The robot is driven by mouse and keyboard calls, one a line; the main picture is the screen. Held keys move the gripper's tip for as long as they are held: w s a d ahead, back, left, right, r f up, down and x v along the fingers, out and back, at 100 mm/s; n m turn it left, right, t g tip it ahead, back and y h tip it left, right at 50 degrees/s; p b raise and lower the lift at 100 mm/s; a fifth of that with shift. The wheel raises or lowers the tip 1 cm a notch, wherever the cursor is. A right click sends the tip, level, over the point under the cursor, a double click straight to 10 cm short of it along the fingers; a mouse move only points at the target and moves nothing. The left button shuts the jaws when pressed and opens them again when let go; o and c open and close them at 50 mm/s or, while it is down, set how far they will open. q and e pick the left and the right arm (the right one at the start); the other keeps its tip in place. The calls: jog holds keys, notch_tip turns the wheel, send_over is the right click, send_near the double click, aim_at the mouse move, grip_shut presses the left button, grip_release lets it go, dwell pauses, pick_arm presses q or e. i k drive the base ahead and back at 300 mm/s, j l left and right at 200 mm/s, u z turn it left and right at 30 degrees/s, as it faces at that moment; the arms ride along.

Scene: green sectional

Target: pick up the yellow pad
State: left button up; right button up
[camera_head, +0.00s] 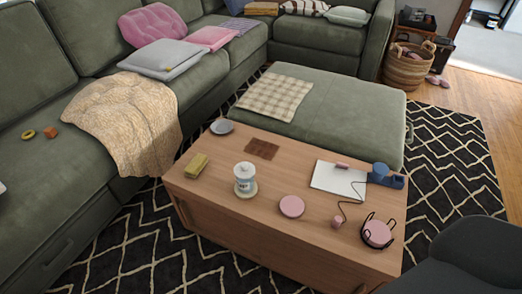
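A yellow pad (195,166), a small olive-yellow block shape, lies on the wooden coffee table (270,215) near its left end. It lies apart from the other things on the table, and its top and near side are unobstructed. Neither of my grippers is in view.
The table also holds a white jar (245,179), a grey dish (222,127), a brown slab (262,149), a pink disc (292,206), a white sheet (338,179) and dark headphones (378,232). A green sofa (45,180) and ottoman (345,115) border the table.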

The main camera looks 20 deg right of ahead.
aim_at(197, 163)
jog(key=i+u, duration=0.25)
jog(key=i, duration=0.3)
jog(key=i+u, duration=0.25)
jog(key=i, duration=0.25)
jog(key=i+l+u, duration=0.25)
jog(key=i, duration=0.25)
